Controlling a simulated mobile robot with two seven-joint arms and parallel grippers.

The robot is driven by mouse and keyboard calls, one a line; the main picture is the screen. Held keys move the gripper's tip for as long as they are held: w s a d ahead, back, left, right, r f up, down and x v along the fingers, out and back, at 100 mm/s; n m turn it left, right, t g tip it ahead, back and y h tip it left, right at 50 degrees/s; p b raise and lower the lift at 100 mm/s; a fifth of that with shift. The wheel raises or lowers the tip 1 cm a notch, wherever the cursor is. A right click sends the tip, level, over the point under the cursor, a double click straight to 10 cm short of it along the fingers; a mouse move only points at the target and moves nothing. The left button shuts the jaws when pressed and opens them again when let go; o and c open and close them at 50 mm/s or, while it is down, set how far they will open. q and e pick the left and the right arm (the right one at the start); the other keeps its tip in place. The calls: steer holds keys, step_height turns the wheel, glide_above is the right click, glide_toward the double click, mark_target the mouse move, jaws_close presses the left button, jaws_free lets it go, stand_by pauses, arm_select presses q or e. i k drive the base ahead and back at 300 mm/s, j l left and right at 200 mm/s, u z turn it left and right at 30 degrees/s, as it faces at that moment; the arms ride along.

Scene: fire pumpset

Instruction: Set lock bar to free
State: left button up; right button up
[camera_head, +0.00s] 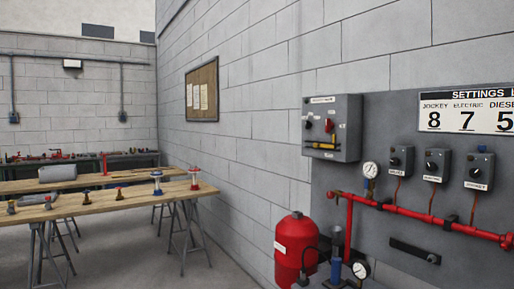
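A grey control box (332,128) is mounted on the right wall panel. It has a red switch (329,124), a black knob (308,125) and a yellow bar (322,146) low on its front, lying roughly level. This yellow bar may be the lock bar; its labels are too small to read. A black slotted bar (413,251) with a small knob at its right end is lower on the panel. Neither of my grippers is in view.
A red pipe (420,216), a gauge (370,170) and several small knob boxes (437,165) are on the panel. A red tank (295,250) stands below the control box. Wooden tables (110,197) with fittings stand left. Floor shows between tables and wall.

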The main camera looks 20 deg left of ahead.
mark_target(316, 146)
steer(key=u, duration=0.25)
steer(key=i+j+z, duration=0.1)
steer(key=z, duration=0.3)
steer(key=i+j+z, duration=0.1)
steer(key=z, duration=0.3)
steer(key=j+z, duration=0.2)
steer(key=z, duration=0.15)
steer(key=i+j+z, duration=0.1)
steer(key=j+z, duration=0.15)
steer(key=j, duration=0.3)
steer(key=i+j+z, duration=0.1)
steer(key=j+z, duration=0.2)
steer(key=j, duration=0.2)
steer(key=j+z, duration=0.15)
steer(key=j, duration=0.95)
